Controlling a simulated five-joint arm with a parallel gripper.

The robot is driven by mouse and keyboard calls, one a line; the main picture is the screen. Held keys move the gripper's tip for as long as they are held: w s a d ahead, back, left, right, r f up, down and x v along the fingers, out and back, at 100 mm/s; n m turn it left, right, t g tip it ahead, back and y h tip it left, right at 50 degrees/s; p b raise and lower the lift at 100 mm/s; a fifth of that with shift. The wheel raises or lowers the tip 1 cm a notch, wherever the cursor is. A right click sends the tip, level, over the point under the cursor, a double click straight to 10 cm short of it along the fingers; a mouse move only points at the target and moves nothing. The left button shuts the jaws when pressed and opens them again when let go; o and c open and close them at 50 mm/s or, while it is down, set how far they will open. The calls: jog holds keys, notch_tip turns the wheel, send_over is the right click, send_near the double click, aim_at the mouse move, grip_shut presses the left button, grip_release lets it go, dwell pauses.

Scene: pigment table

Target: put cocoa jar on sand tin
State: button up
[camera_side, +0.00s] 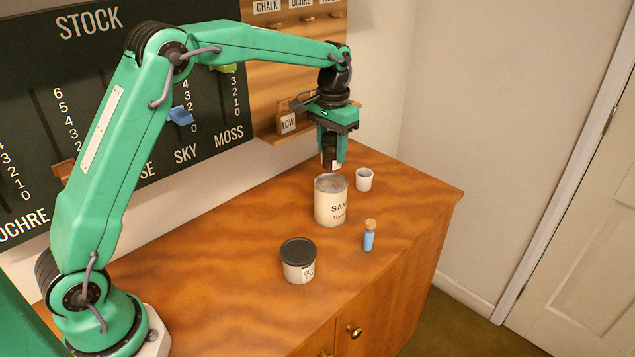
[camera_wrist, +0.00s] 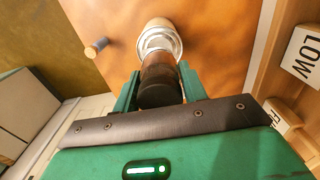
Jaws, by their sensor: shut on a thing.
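My gripper (camera_side: 332,158) is shut on the dark brown cocoa jar (camera_side: 329,150), which has a pale label at its lower right. The jar also shows between the fingers in the wrist view (camera_wrist: 160,83). In the side view it hangs upright, just above the cream sand tin (camera_side: 330,205), which has a greyish top. The tin shows beyond the jar in the wrist view (camera_wrist: 158,33), partly hidden by it. The jar appears clear of the tin, but I cannot tell whether it is exactly centred over it.
A small white cup (camera_side: 364,180) stands right of the tin. A corked blue bottle (camera_side: 369,240) and a dark-lidded pale tin (camera_side: 298,264) stand nearer the front. A wooden rack with a LOW sign (camera_side: 288,123) is behind. The left of the wooden top is clear.

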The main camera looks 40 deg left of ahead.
aim_at(331, 162)
jog(key=shift+f, duration=2)
jog(key=shift+f, duration=0.15)
jog(key=o, duration=1)
notch_tip(331, 162, up, 11)
jog(key=shift+r, duration=0.7)
jog(key=shift+s, duration=0.1)
